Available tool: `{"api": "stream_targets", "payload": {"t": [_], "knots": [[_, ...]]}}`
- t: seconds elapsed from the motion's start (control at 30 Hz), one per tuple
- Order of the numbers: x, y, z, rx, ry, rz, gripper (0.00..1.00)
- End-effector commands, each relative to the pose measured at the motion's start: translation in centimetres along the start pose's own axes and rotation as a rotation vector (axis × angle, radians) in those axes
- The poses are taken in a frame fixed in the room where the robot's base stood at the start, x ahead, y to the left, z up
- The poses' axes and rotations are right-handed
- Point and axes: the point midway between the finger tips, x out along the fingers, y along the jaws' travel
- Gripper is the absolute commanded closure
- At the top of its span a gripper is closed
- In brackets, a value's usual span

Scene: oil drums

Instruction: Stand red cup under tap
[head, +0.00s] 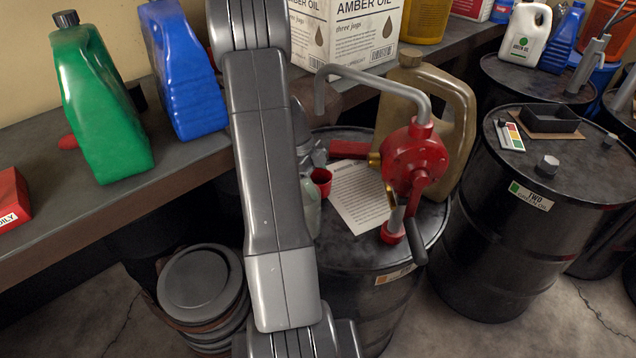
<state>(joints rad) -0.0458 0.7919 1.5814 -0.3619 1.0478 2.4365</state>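A small red cup (322,182) shows just right of my arm, by the left part of a black drum top (375,255); its left side is hidden. A red hand pump (414,160) stands on this drum. Its grey curved spout (345,73) reaches left, with its open end above the cup in the picture; I cannot tell whether they line up in depth. My gripper (318,157) is mostly hidden behind my arm. Part of it shows close above the cup, but its fingers are unclear, so I cannot tell whether it holds the cup.
A paper sheet (357,195), a tan jug (455,100) and a pale bottle (312,205) are close around the pump. A second drum (545,215) stands right. Green (100,110) and blue (185,75) jugs stand on the left bench.

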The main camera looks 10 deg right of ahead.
Motion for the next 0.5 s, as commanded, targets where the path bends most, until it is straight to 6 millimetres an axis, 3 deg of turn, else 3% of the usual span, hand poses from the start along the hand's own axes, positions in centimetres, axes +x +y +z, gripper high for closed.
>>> {"api": "stream_targets", "payload": {"t": [0.13, 0.5], "knots": [[1.1, 0.0, 0.4, 0.0, 0.002, 0.001, 0.68], [1.6, 0.0, 0.7, 0.001, 0.0, -0.001, 0.68]]}}
